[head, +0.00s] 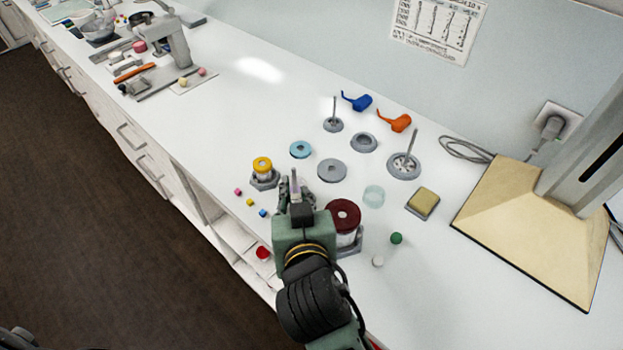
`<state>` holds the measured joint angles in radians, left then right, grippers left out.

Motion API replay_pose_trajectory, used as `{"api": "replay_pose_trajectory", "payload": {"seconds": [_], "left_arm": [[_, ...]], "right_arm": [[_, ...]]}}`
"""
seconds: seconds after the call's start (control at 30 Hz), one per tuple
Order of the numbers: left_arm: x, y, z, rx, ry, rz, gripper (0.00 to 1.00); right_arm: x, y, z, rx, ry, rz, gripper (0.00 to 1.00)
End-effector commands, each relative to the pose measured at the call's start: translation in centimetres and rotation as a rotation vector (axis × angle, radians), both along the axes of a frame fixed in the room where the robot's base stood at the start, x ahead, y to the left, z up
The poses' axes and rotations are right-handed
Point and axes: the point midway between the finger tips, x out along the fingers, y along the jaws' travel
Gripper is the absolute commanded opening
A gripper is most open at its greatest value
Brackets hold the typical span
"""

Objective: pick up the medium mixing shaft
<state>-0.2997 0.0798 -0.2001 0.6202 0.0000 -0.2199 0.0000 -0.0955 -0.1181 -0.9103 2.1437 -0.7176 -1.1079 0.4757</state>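Two upright metal mixing shafts stand on the white counter. The smaller shaft (334,108) rises from a small grey round base at the back. The larger shaft (411,143) rises from a wider grey disc to its right. I cannot tell for sure which one is the medium shaft. My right gripper (295,183) is over the counter's front part, left of and nearer than both shafts. A pale narrow strip shows between its fingers; whether this is a held thing or a gap is unclear. My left gripper is not in view.
A dark-red-topped jar (343,213) stands close right of my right gripper, a yellow-topped jar (262,166) to its left. A grey disc (332,170), grey ring (364,142), blue ring (300,149) and clear ring (374,196) lie around. A beige-based stand (520,225) is at right.

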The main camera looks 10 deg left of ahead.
Motion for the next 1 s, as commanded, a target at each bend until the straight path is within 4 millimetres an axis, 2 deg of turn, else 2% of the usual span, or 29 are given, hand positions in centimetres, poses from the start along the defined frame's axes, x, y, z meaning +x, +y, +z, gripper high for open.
{"api": "replay_pose_trajectory", "payload": {"seconds": [0.37, 0.53, 0.7, 1.0], "left_arm": [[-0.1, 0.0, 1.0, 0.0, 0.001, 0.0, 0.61], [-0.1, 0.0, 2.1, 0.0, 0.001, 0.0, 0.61], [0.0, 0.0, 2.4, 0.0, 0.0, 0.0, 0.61], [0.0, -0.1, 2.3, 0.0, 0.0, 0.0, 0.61]], "right_arm": [[2.9, 0.8, -1.1, -0.004, -0.001, 0.002, 0.16], [5.1, 1.1, -1.9, -0.007, -0.001, 0.001, 0.16], [6.6, 1.6, -2.9, -0.003, 0.002, 0.0, 0.16], [6.9, 1.8, -3.4, -0.002, 0.005, 0.001, 0.16]]}}
